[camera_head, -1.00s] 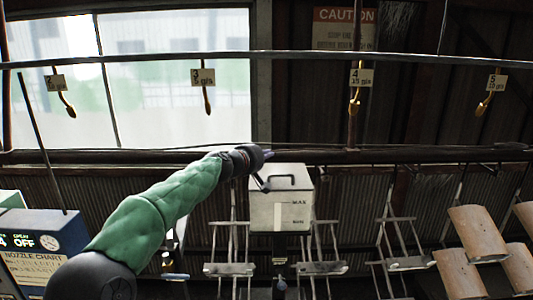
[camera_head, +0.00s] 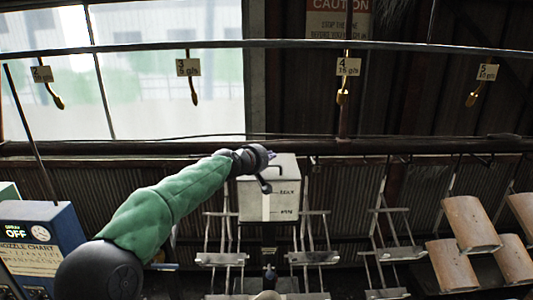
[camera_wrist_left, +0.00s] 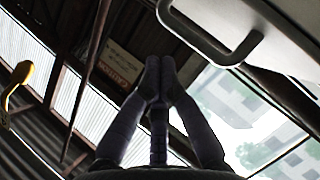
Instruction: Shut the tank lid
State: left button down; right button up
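The tank (camera_head: 254,205) is a pale box with level marks on its front, near the middle of the head view. Its lid (camera_head: 286,163) is a pale panel at the top, partly hidden by my left gripper (camera_head: 270,157). I cannot tell the lid's exact angle. In the left wrist view the lid (camera_wrist_left: 285,45) and its dark bar handle (camera_wrist_left: 205,50) fill the upper right. My left gripper's fingers (camera_wrist_left: 160,75) are together with nothing visible between them, apart from the handle in that picture. My right gripper is not in view.
Numbered tags and yellow-tipped hooks (camera_head: 342,96) hang from a rail (camera_head: 290,44) above. Metal hanger frames (camera_head: 312,257) flank the tank below. Curved tan pieces (camera_head: 470,224) hang at right. A blue control box (camera_head: 45,235) stands at left.

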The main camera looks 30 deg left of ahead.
pick_arm(q)
jog(key=shift+w+d+f, duration=0.1)
jog(key=shift+d+f, duration=0.1)
jog(key=shift+f, duration=0.3)
jog(key=shift+w+d+f, duration=0.1)
dwell(0.3)
